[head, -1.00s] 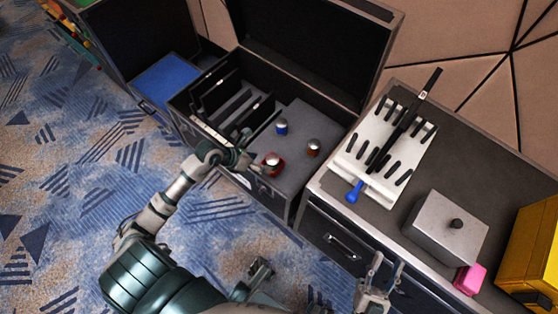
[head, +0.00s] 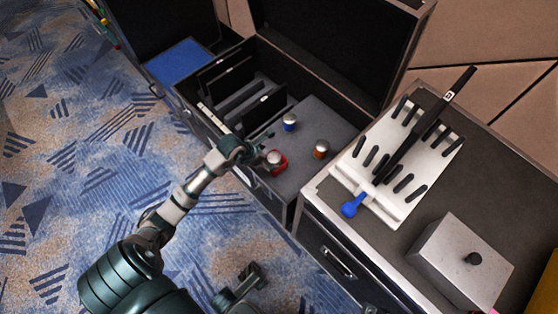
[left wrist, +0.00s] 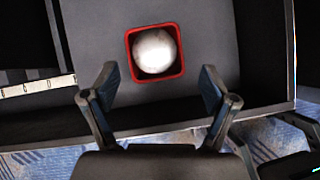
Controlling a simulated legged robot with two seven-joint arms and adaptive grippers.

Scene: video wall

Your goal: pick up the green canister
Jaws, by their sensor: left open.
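No green canister shows in either view. A red canister (head: 277,160) with a silvery domed top stands upright near the front edge of the grey panel in the open case. A blue canister (head: 290,122) stands behind it and an orange one (head: 321,149) to its right. My left gripper (head: 256,152) is just left of the red canister in the head view. In the left wrist view the red canister (left wrist: 155,52) has a square red rim and lies ahead of my open, empty left fingers (left wrist: 160,88).
The open black case (head: 272,190) has slots with dark plates at its left and a raised lid behind. To the right, a cabinet (head: 420,255) bears a white slotted rack (head: 380,195), a blue-handled tool (head: 351,208) and a grey box (head: 462,262). Patterned carpet lies at left.

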